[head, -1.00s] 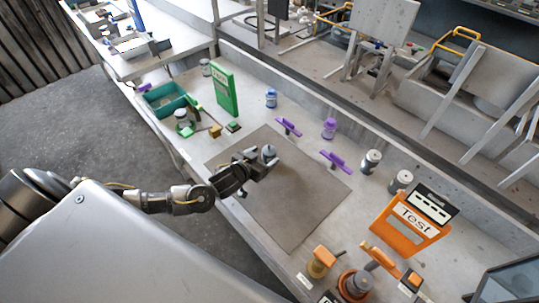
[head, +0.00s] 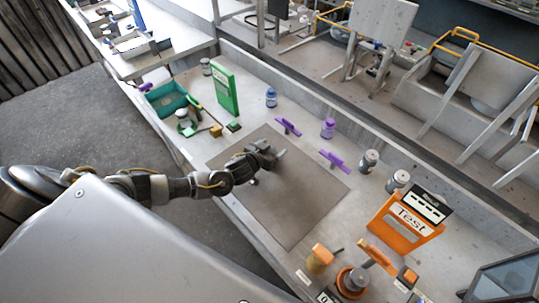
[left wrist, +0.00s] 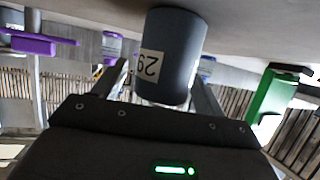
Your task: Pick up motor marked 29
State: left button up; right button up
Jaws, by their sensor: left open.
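The motor marked 29 (left wrist: 172,50) is a dark grey cylinder with a pale label, seen close up in the left wrist view, where the label reads upside down. My left gripper (left wrist: 163,82) is open, with one finger on each side of the motor; I cannot tell if either finger touches it. In the head view my left gripper (head: 266,154) is low over the brown mat (head: 300,205), near its far left part. The motor is largely hidden there by the gripper. My right gripper is not in view.
Purple pieces (head: 334,160) and a purple bottle (head: 328,128) stand beyond the mat. Two grey cylinders (head: 369,161) stand right of them. A green board (head: 223,88) and teal bin (head: 166,98) are left; an orange Test board (head: 405,224) is right. The mat's near part is clear.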

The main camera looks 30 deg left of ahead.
pick_arm(q)
jog(key=c, duration=1.3)
